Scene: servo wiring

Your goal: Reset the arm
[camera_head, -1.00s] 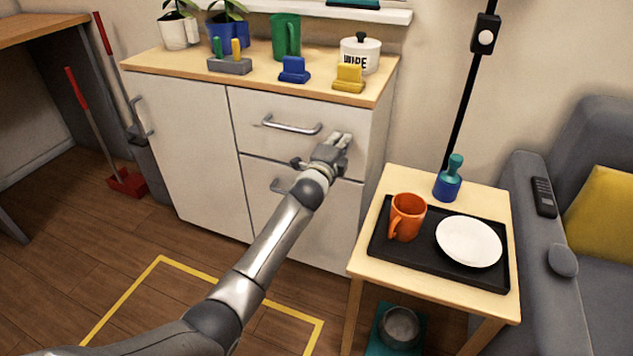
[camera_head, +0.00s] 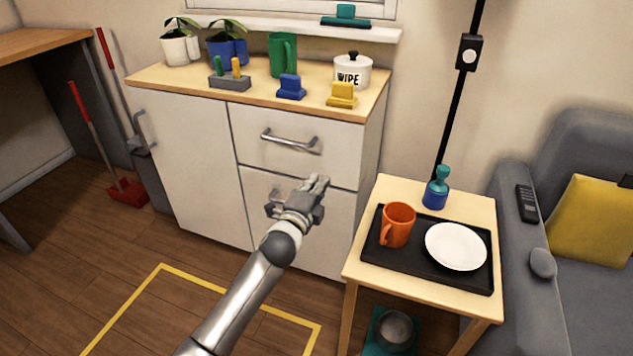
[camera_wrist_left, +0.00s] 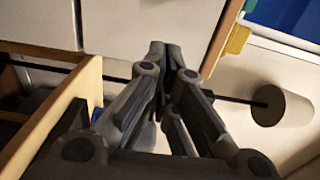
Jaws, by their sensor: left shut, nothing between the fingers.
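My left gripper (camera_head: 314,186) is shut and empty in the head view. It is in front of the white cabinet (camera_head: 190,150), near the lower drawer, left of the small side table. In the left wrist view my left gripper (camera_wrist_left: 166,60) shows its fingers together with nothing between them. The cabinet's drawers look closed in the head view. My right gripper is in neither view.
The side table (camera_head: 362,272) holds a black tray (camera_head: 405,265) with an orange mug (camera_head: 397,225) and a white plate (camera_head: 456,246). A grey sofa (camera_head: 575,150) stands at right. Yellow tape (camera_head: 210,285) marks the floor, which is clear there.

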